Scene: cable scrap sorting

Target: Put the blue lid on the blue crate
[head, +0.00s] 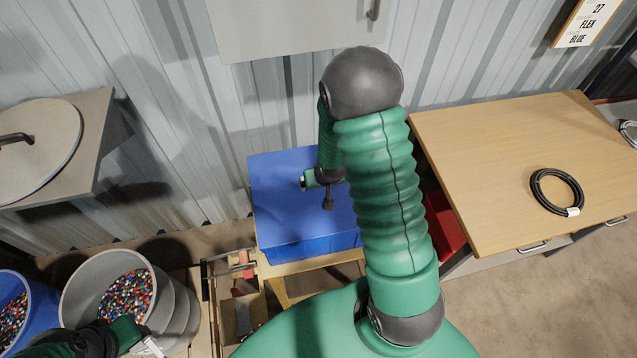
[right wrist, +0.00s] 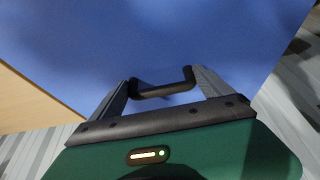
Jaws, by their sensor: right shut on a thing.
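The blue lid (head: 280,185) is a flat blue panel lying level over the blue crate (head: 310,247), its edges roughly in line with the crate walls. I cannot tell whether there is a gap between them. My right gripper (head: 328,190) is over the lid's middle, partly hidden by my arm. In the right wrist view my right gripper (right wrist: 162,85) is shut on the lid's black handle (right wrist: 162,91), with the blue lid (right wrist: 150,35) filling the view beyond. A part of my left arm shows at the lower left; its gripper's fingers are not clear.
The crate stands on a yellowish stand (head: 315,267). A wooden-topped table (head: 490,150) with a black cable coil (head: 557,191) is at the right. Grey (head: 85,290) and blue (head: 40,310) bins of coloured granules are at the lower left. A corrugated wall (head: 170,90) stands behind.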

